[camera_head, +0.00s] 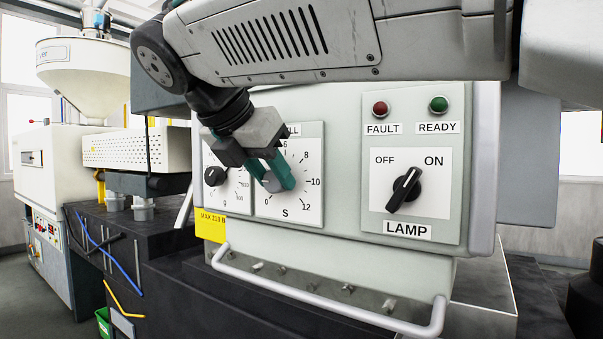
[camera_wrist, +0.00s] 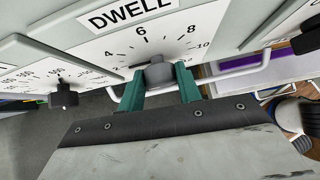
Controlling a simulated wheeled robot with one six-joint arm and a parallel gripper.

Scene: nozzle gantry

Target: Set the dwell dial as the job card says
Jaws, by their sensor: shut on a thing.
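The dwell dial (camera_head: 306,207) is a white panel with a scale from 0 to 12 and an S below, partly hidden by my gripper in the head view. In the wrist view the word DWELL (camera_wrist: 131,14) stands above its scale. My gripper (camera_head: 279,176) is shut on the grey dwell knob (camera_wrist: 159,73), with one green finger on each side. A dark pointer (camera_wrist: 138,66) shows left of the knob, towards the low numbers; its exact reading is not clear. I cannot make out a job card in either view.
A second dial with a black knob (camera_head: 215,176) is close to the left. On the right are the lamp switch (camera_head: 405,190), a red fault light (camera_head: 380,109) and a green ready light (camera_head: 438,104). A handrail (camera_head: 330,305) runs below the panel.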

